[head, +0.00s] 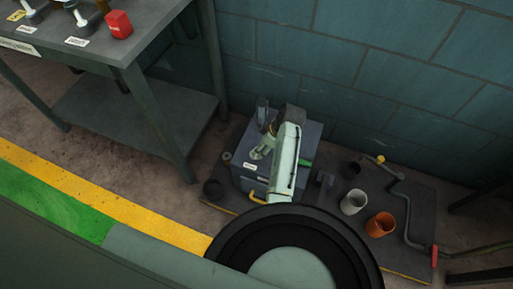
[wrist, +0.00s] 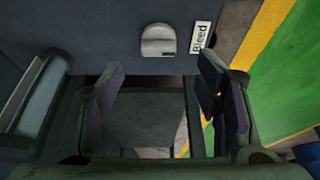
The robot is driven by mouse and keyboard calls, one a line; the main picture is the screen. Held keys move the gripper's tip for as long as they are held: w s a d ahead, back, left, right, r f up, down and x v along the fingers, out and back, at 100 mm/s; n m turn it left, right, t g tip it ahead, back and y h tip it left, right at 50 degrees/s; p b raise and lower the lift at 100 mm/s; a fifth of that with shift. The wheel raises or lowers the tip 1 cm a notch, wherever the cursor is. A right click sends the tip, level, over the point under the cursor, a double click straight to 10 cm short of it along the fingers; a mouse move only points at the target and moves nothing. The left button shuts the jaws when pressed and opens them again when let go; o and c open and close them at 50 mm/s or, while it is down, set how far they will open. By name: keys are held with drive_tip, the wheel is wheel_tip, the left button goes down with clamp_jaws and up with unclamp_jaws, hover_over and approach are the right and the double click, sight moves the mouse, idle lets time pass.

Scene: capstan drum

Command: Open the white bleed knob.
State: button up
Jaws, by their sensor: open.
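The bleed knob (wrist: 158,40) is a pale grey-white rounded piece on the dark grey face of a box, at the top middle of the wrist view. A white label reading "Bleed" (wrist: 200,37) sits just right of it. My gripper (wrist: 165,82) is open, with one dark finger on the left and one on the right. The knob lies beyond the fingertips, between their lines, and nothing is held. In the head view my pale arm reaches over the grey box (head: 250,184) and covers part of it; I cannot pick out the knob there.
The box stands on a dark floor mat by a teal wall. A white cup (head: 353,202), an orange cup (head: 380,225) and a crank with a red end (head: 434,253) lie to its right. A workbench (head: 125,50) stands at upper left. A yellow handle (head: 270,199) is at the box's front.

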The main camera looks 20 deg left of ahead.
drive_tip(key=x, duration=0.6)
drive_tip(key=shift+a, duration=0.1)
drive_tip(key=shift+c, duration=0.2)
drive_tip(key=c, duration=1.1)
